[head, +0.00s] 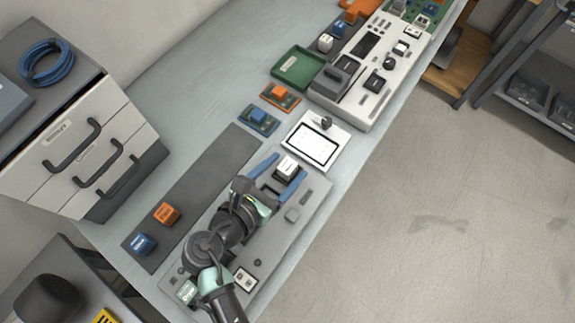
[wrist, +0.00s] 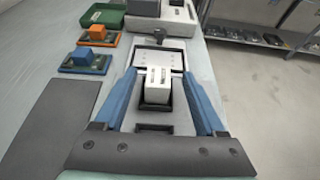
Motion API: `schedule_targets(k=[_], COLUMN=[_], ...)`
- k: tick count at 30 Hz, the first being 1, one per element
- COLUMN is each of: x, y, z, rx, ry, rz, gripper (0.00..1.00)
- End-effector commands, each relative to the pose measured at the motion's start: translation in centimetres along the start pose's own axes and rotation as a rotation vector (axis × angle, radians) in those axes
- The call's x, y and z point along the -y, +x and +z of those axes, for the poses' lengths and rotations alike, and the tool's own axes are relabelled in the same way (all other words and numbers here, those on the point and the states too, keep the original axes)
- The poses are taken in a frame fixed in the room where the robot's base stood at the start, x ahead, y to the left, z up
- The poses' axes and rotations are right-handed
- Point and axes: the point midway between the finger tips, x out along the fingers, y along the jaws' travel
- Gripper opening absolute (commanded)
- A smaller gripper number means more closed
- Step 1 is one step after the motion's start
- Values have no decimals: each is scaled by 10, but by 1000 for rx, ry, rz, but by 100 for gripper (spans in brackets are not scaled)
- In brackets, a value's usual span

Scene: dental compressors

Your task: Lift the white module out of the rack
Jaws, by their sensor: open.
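The white module (head: 287,166) stands upright in a dark slot of the grey rack (head: 311,197) on the bench. In the wrist view the white module (wrist: 157,87) sits in its black socket, centred ahead of my gripper. My gripper (head: 281,172) is open, with one blue finger on each side of the module. In the wrist view my gripper (wrist: 160,88) shows a gap between each finger and the module. I cannot tell how far down the fingers reach beside it.
An orange module (head: 166,213) and a blue module (head: 144,244) lie on a dark mat (head: 205,172) left of the rack. A white panel (head: 313,145), a blue block (head: 258,115) and a green tray (head: 297,67) lie beyond. A drawer cabinet (head: 85,150) stands left.

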Motion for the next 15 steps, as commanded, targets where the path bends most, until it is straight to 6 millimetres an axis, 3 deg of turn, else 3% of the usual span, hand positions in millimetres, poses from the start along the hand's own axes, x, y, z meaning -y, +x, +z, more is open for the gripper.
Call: schedule_targets(k=[7,15], x=[-1,-1], y=[37,44], z=[1,0], rx=[0,-1], ry=[2,1], rz=[-2,-1], gripper=[72,72])
